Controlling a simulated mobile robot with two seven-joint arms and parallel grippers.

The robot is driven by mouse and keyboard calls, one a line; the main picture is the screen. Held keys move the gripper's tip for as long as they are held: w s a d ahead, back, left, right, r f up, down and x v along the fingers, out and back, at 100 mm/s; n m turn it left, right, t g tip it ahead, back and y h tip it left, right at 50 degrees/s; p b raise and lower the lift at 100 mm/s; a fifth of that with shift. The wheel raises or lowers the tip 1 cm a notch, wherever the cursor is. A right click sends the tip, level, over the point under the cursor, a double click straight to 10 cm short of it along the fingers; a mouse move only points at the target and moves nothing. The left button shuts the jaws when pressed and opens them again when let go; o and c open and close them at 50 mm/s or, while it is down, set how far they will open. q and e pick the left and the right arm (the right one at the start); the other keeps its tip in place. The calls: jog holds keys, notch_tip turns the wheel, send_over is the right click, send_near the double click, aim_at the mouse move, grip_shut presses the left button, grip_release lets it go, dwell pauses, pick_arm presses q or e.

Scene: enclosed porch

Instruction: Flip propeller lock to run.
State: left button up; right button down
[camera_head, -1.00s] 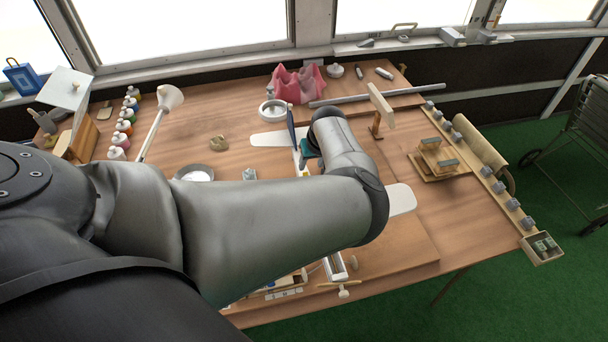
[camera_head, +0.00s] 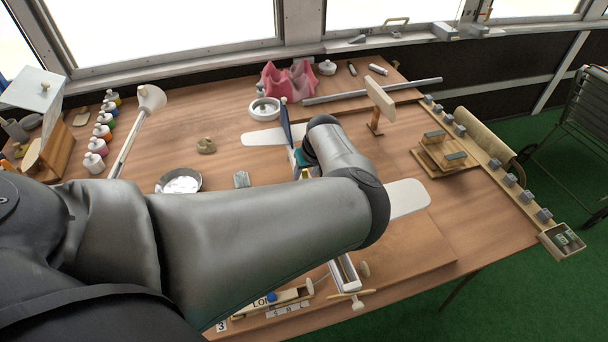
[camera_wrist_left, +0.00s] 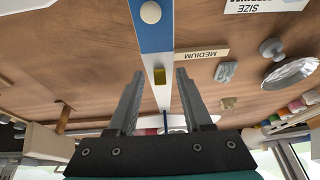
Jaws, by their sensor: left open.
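A model plane lies on the workbench, with its white wing (camera_head: 408,198) and tail (camera_head: 262,138) showing on either side of my left arm. Its small propeller (camera_head: 352,300) is at the near end. Next to it is a wooden piece with a blue knob (camera_head: 272,297) and a partly hidden label starting "LO"; this may be the propeller lock, but its setting is unreadable. My left gripper (camera_wrist_left: 159,73) is open and empty over the plane's blue and white body (camera_wrist_left: 152,28).
A wooden mallet-like stand (camera_head: 378,105), a wooden block stack (camera_head: 438,152) and a pegged rail (camera_head: 497,165) stand to the right. The right front of the bench is clear.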

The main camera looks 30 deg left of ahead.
dwell(0.3)
pick_arm(q)
grip_shut()
dwell(0.3)
